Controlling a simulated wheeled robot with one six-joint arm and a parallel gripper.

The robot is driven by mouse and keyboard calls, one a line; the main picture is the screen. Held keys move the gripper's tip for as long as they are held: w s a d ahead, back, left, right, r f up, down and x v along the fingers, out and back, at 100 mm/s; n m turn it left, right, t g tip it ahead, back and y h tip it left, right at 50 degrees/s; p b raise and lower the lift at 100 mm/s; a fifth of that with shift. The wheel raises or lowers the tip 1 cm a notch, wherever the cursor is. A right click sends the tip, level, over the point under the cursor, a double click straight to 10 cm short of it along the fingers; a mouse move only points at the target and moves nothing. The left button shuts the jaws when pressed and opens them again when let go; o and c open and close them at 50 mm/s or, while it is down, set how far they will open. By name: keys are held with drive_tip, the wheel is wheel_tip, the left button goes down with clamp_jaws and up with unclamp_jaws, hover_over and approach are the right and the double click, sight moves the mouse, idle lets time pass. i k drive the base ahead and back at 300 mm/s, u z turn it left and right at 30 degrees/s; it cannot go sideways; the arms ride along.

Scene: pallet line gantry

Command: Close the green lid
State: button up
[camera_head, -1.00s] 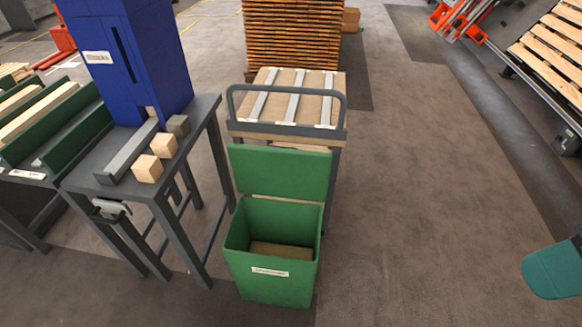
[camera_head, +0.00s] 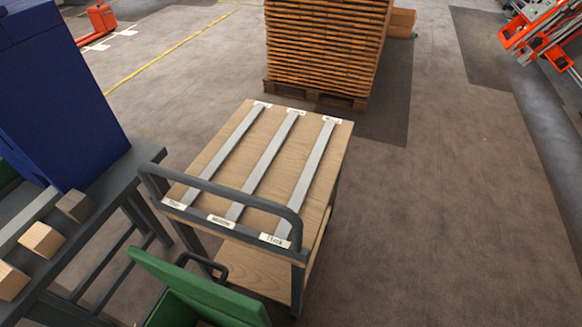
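The green lid (camera_head: 195,288) belongs to the green bin (camera_head: 172,312) at the bottom of the view. The lid is tilted up and open, seen from above, leaning toward the trolley side. Only a small part of the bin's inside shows below it; the rest of the bin is cut off by the bottom edge. My gripper is not in view.
A wooden-topped trolley (camera_head: 228,188) with a grey handle and three light strips stands just behind the bin. A grey table (camera_head: 62,240) with wooden blocks and a blue cabinet (camera_head: 60,95) is at left. A pallet stack (camera_head: 325,45) stands behind. Floor at right is clear.

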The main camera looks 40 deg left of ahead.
sight(252, 311)
drive_tip(key=i, duration=2.8)
drive_tip(key=u, duration=4.55)
